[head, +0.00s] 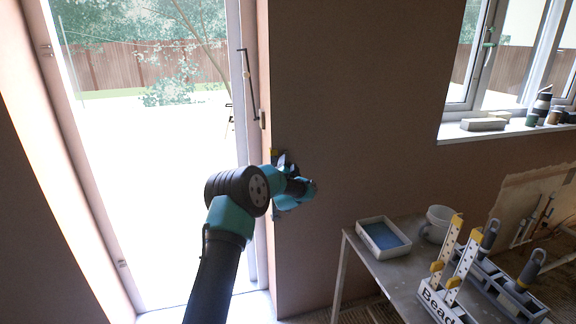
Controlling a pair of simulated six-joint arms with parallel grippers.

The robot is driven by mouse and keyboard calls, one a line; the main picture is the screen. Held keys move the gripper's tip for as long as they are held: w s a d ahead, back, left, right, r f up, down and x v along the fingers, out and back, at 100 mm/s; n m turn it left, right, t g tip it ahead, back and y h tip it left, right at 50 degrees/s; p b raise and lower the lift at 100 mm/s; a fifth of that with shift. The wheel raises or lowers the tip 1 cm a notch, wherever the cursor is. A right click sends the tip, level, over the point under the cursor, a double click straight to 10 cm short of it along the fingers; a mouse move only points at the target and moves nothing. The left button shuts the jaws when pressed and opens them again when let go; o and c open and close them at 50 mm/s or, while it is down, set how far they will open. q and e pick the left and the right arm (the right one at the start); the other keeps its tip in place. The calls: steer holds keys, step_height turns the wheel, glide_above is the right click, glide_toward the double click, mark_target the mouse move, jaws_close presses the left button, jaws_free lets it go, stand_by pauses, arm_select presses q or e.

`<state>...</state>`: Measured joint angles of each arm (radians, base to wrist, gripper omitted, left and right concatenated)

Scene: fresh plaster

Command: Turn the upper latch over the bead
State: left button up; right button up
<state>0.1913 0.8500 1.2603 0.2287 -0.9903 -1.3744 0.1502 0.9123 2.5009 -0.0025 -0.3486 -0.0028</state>
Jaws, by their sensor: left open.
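My left gripper (302,188) is at the brown wall's edge beside the bright doorway, at the end of my dark and teal arm. Its jaws are open, and I see nothing held in them. A small yellow piece (274,153) with a dark part beside it shows just above the gripper, at the wall's edge. It may be the upper latch, but it is too small and too covered to tell which way it is turned. Any bead on the wall edge there is hidden or too faint to make out. My right gripper is out of view.
A bench (408,265) at the lower right bears a white tray (361,232) with blue inside, a white bucket (437,224) and a rack marked "Bead" (436,304) with perforated white strips (466,262). The window sill (470,133) holds small pots. The wall right of the gripper is clear.

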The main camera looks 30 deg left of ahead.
arm_select(q)
steer(key=shift+w+a, duration=0.1)
steer(key=shift+r, duration=0.1)
steer(key=c, duration=0.9)
